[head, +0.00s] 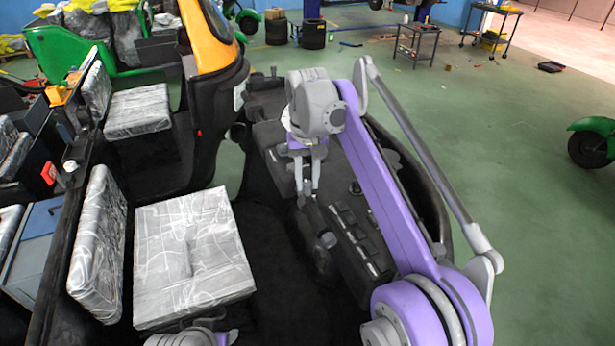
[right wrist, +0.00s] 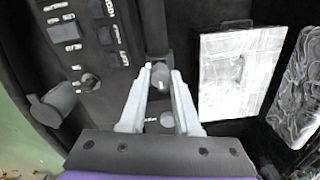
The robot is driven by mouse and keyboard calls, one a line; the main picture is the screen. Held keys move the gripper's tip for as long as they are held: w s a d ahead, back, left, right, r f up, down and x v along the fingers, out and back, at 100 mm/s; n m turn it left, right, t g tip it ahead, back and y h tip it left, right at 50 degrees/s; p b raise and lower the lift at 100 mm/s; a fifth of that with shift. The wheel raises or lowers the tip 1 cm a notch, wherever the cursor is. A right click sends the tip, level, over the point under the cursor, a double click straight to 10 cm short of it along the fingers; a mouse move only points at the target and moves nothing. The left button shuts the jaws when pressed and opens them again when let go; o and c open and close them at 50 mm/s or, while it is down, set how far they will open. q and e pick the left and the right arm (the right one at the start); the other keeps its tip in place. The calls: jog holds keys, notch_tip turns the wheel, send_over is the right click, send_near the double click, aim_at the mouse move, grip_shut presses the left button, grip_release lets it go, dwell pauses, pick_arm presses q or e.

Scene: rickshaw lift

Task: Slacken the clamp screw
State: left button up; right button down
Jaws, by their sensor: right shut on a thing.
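My right gripper (head: 308,195) reaches down over the dark dashboard and steering column of the rickshaw. In the right wrist view its two pale fingers (right wrist: 162,76) are closed in on a small grey cylindrical piece, which looks like the clamp screw (right wrist: 160,72), at the lower end of a dark column (right wrist: 155,30). In the head view the fingers and the dark parts hide the screw. Part of my left arm (head: 195,337) shows at the bottom edge; its fingers cannot be made out.
A plastic-wrapped seat (head: 190,255) stands left of the column.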

aim_at(307, 182)
jog(key=c, duration=0.6)
grip_release()
pick_arm(q)
jog(key=shift+t, duration=0.3)
jog(key=r+p, duration=0.1)
jog(key=w+r, duration=0.1)
jog(key=r, duration=0.1)
jog(key=w+r+p, duration=0.1)
jog(key=shift+w+r+p, duration=0.15)
jog(key=shift+p, duration=0.2)
pick_arm(e)
notch_tip(307, 182, up, 11)
jog(key=shift+f, duration=0.1)
